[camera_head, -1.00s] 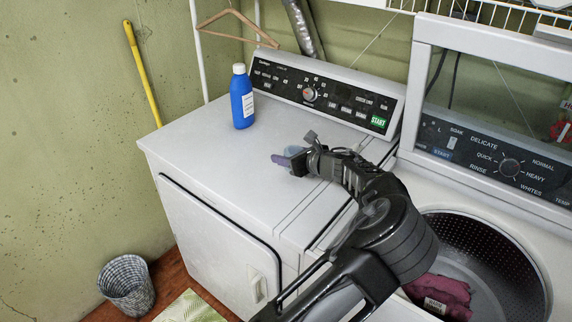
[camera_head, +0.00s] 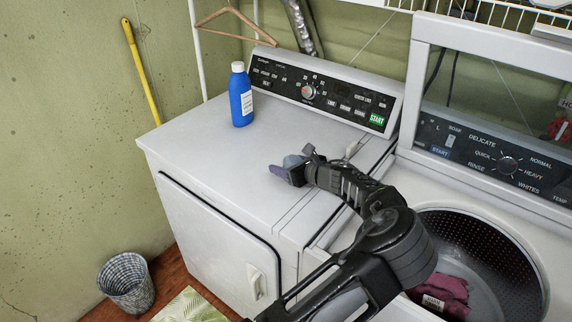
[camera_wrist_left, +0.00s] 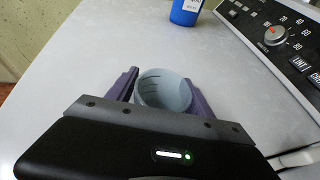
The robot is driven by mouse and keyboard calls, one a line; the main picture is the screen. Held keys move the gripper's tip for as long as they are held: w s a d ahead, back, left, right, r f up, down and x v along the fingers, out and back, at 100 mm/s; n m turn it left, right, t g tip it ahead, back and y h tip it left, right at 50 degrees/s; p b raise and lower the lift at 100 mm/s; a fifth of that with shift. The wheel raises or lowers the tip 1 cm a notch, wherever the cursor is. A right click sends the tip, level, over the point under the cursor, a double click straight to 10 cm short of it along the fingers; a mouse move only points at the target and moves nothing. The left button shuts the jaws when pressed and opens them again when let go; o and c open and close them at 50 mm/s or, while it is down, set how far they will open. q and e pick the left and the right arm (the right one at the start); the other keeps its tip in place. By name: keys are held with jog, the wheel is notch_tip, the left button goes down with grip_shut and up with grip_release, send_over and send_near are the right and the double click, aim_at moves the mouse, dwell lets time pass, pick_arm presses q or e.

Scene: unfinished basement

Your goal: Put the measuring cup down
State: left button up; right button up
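The measuring cup (camera_wrist_left: 163,92) is a small pale blue-grey cup with dark marks inside. In the left wrist view it stands between the two purple fingers of my left gripper (camera_wrist_left: 163,98), which appear to press on both its sides. In the head view the cup (camera_head: 292,160) is partly hidden behind the left gripper (camera_head: 284,172), over the middle of the white dryer top (camera_head: 215,135). The cup looks upright, at or just above the surface; I cannot tell whether it touches. My right gripper is not in view.
A blue bottle (camera_head: 241,97) with a white cap stands behind and left of the cup. The dryer's control panel (camera_head: 325,93) rises at the back. The dryer top's left side is clear. An open washer (camera_head: 485,255) with dark red cloth is at right.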

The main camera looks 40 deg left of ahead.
pick_arm(q)
jog(key=shift+o, duration=0.9)
jog(key=shift+d, duration=0.1)
jog(key=b+v, duration=0.1)
jog(key=v, duration=1)
jog(key=shift+s+d+r+b, duration=0.15)
jog(key=shift+d+r+b, duration=0.1)
jog(key=shift+d+b, duration=0.1)
dwell(0.5)
